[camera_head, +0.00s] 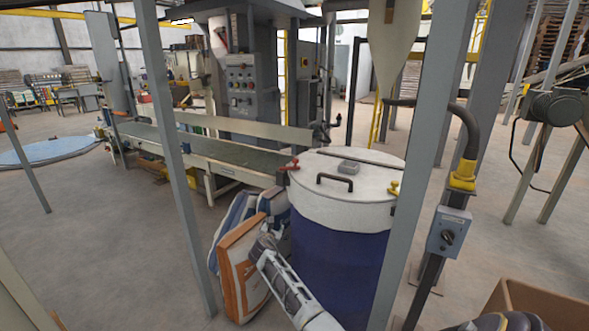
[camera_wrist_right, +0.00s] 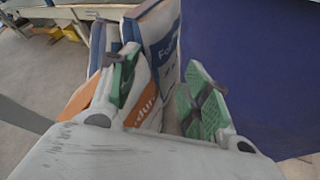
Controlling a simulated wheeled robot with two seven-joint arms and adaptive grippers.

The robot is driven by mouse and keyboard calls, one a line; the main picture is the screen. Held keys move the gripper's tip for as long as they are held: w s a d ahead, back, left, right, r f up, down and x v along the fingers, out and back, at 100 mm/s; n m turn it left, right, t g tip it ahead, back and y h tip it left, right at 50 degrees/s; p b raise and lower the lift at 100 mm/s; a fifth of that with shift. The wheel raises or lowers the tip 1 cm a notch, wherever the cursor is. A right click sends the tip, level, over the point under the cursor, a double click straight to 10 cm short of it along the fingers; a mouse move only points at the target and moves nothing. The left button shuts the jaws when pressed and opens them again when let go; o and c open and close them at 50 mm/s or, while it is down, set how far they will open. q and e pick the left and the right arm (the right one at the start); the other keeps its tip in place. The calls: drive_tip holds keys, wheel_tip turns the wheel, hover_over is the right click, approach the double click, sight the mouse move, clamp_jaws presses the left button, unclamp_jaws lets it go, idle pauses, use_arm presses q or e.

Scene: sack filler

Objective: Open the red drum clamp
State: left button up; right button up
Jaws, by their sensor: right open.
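The blue drum (camera_head: 335,250) has a white lid (camera_head: 345,190) with a black handle. The red drum clamp (camera_head: 291,165) sits at the left edge of the lid in the head view. A yellow clamp (camera_head: 393,188) sits at the right edge. My right gripper (camera_head: 264,240) is low beside the drum's left side, below the red clamp and in front of the sacks. In the right wrist view, its green-padded fingers (camera_wrist_right: 160,82) are spread with nothing held between them. The drum's blue wall (camera_wrist_right: 255,60) fills the right there; the red clamp is not in that view. My left gripper is not in view.
Orange-and-white and blue-and-white sacks (camera_head: 238,265) lean together left of the drum. Grey posts (camera_head: 175,150) stand left and right of it. A conveyor (camera_head: 215,150) runs behind. A switch box (camera_head: 449,232) and cardboard box (camera_head: 545,305) are at right.

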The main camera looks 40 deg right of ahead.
use_arm(q)
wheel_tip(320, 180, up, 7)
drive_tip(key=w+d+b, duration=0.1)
drive_tip(key=b, duration=0.3)
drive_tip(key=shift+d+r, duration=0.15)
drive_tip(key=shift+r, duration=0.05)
use_arm(e)
drive_tip(key=d+r+n+h, duration=0.1)
drive_tip(key=d+r+h, duration=0.1)
drive_tip(key=r, duration=0.9)
drive_tip(key=d+r+n+h, duration=0.1)
drive_tip(key=d+r+h, duration=0.2)
drive_tip(key=r, duration=0.9)
drive_tip(key=shift+d+r+h, duration=0.2)
drive_tip(key=shift+d+h, duration=0.1)
drive_tip(key=shift+d, duration=0.4)
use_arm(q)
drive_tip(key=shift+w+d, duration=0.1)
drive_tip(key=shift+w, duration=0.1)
